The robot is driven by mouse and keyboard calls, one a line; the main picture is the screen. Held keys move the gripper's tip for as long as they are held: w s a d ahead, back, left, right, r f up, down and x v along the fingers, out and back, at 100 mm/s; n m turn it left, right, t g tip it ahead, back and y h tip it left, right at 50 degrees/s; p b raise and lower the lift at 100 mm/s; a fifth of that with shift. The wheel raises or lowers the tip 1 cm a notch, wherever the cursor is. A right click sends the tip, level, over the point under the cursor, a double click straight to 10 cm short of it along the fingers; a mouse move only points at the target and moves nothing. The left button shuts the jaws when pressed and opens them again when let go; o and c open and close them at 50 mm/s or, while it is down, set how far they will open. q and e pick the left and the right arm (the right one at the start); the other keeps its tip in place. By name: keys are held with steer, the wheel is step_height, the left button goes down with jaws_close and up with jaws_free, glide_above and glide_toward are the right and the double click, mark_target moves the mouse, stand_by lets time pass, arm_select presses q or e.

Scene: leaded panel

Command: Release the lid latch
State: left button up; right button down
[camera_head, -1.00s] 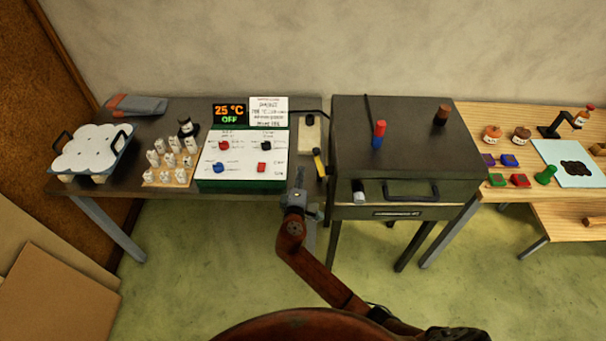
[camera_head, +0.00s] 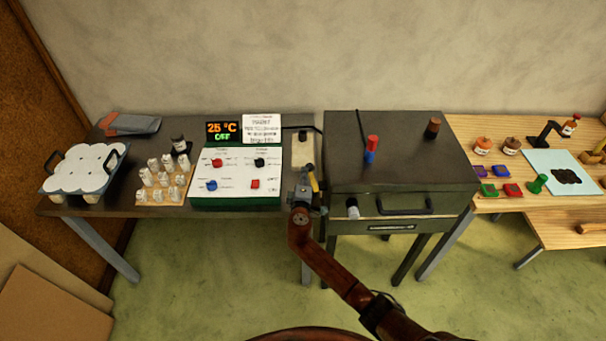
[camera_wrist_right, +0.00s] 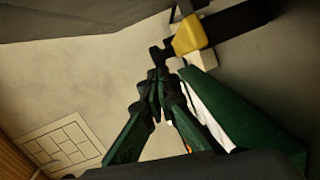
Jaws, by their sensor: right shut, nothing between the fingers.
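The dark metal box (camera_head: 400,170) stands in the middle with a lid on top. A bar handle (camera_head: 405,208) and a small white-and-black knob or catch (camera_head: 352,208) are on its front; I cannot tell for sure which part is the latch. A yellow-and-black lever (camera_head: 313,179) is left of the box, and its yellow part also shows in the right wrist view (camera_wrist_right: 189,34). My right gripper (camera_head: 301,186) is shut and empty beside the lever; its fingertips (camera_wrist_right: 158,72) look close to the yellow part, contact unclear. My left gripper is out of view.
The green-sided control panel (camera_head: 237,174) is close to the left of my right gripper, with a display (camera_head: 225,131) reading 25 °C OFF. A red-and-blue piece (camera_head: 371,149) stands on the box. The wooden table (camera_head: 470,130) at right holds several small items.

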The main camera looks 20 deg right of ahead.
steer(key=shift+w+d+m+g+h+b, duration=0.25)
steer(key=shift+m+h+b, duration=0.1)
steer(key=shift+h+b, duration=0.25)
steer(key=shift+w+d+m+g+h+b, duration=0.1)
steer(key=shift+d+m+g+h+b, duration=0.2)
steer(key=shift+h+b, duration=0.25)
steer(key=shift+a, duration=0.2)
steer(key=s+a+r, duration=0.2)
steer(key=s+a, duration=0.7)
